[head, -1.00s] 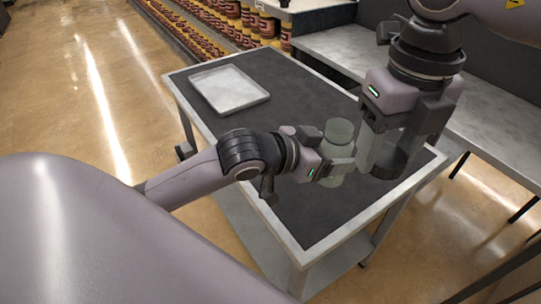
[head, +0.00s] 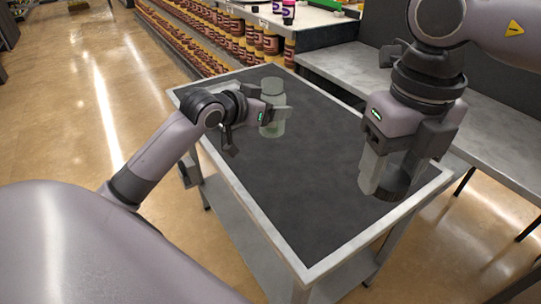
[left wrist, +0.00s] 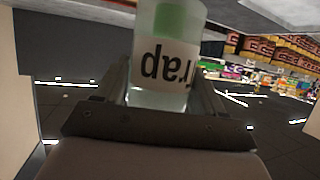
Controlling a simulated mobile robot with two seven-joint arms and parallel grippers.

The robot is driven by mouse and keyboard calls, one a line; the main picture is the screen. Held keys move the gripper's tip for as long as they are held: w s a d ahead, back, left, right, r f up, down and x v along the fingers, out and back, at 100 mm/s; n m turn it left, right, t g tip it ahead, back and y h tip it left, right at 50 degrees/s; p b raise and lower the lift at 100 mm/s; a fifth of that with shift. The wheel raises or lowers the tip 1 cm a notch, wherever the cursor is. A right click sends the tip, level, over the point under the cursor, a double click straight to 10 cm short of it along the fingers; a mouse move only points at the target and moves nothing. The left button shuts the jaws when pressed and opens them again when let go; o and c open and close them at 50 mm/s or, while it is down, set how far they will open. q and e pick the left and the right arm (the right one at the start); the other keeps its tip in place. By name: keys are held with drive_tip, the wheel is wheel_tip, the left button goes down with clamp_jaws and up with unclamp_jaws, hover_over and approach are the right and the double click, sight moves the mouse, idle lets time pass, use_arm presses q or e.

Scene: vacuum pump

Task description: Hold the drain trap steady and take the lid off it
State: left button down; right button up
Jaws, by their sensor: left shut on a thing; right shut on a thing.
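The drain trap (head: 272,128) is a translucent pale green jar, upright over the table's far left part. Its top shows no dark lid. My left gripper (head: 268,113) is shut around its side. In the left wrist view the jar (left wrist: 168,45) sits between the fingers, with a white label whose letters "rap" appear upside down. My right gripper (head: 381,178) points down over the table's right part, shut on the dark round lid (head: 394,184), well apart from the jar. Whether the jar's base touches the table is unclear.
The dark-topped table (head: 300,185) with its pale rim is mostly bare. A grey counter (head: 420,105) runs along the right. Shelves of jars (head: 235,38) stand behind, and bottles (head: 288,12) are on a counter at the back. Open floor lies left.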

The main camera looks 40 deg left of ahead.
use_arm(q)
hover_over(270, 172)
wheel_tip(270, 172, down, 13)
drive_tip(key=shift+f+b, duration=0.1)
drive_tip(key=shift+b, duration=0.35)
drive_tip(key=shift+f, duration=0.15)
drive_tip(key=shift+c, duration=0.5)
unclamp_jaws()
